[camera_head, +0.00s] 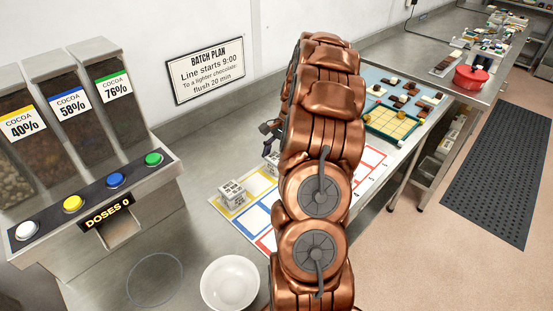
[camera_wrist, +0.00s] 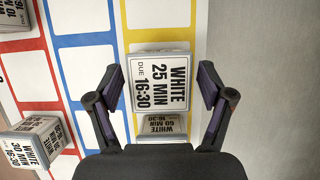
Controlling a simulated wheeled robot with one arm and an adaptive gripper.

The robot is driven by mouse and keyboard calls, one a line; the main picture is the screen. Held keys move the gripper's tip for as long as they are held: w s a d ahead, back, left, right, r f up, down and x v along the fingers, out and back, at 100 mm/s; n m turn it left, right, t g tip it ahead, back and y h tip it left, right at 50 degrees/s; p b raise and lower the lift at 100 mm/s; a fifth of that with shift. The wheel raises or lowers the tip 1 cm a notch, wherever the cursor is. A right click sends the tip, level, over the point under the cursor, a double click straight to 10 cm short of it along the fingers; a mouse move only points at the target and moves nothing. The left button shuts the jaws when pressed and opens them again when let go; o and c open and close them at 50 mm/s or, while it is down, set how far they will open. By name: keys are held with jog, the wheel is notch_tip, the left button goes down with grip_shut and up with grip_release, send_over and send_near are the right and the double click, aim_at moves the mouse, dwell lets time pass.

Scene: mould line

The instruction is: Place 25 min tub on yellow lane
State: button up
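The 25 min tub (camera_wrist: 160,85), with a white lid reading WHITE 25 MIN DUE 16:30, lies in the yellow lane (camera_wrist: 125,25) column in the wrist view. My gripper (camera_wrist: 160,88) is open, its dark fingers on either side of this tub with a narrow gap at each. I cannot tell whether the tub touches the mat. A label reading WHITE 50 MIN (camera_wrist: 160,125) shows just below it, partly hidden by my gripper. In the head view a white tub (camera_head: 232,195) stands on the yellow lane, and another (camera_head: 272,162) is partly behind my arm.
The blue lane (camera_wrist: 85,38) lies between. A white bowl (camera_head: 230,283) and the cocoa dispenser (camera_head: 95,185) are near the mat. Bare steel lies right of the yellow lane.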

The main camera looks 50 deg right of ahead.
jog(key=shift+r, duration=0.1)
jog(key=b+v, duration=0.3)
jog(key=v, duration=0.9)
jog(key=shift+b, duration=0.35)
jog(key=s+a+r+n+g+h, duration=0.15)
jog(key=a+n, duration=0.35)
jog(key=a, duration=0.8)
jog(key=s+a+r+n, duration=0.2)
jog(key=a+n, duration=0.2)
jog(key=a, duration=0.9)
jog(key=shift+s+a+f+n+h, duration=0.5)
jog(key=shift+s+a+f+n, duration=1.15)
jog(key=shift+s, duration=1.75)
jog(key=shift+s+a+f+n+h, duration=0.45)
jog(key=shift+s+a+f+n, duration=0.9)
jog(key=shift+s, duration=2)
jog(key=shift+s+a+f+n+h, duration=0.7)
jog(key=shift+s+a+n, duration=0.9)
jog(key=shift+s+a, duration=1.4)
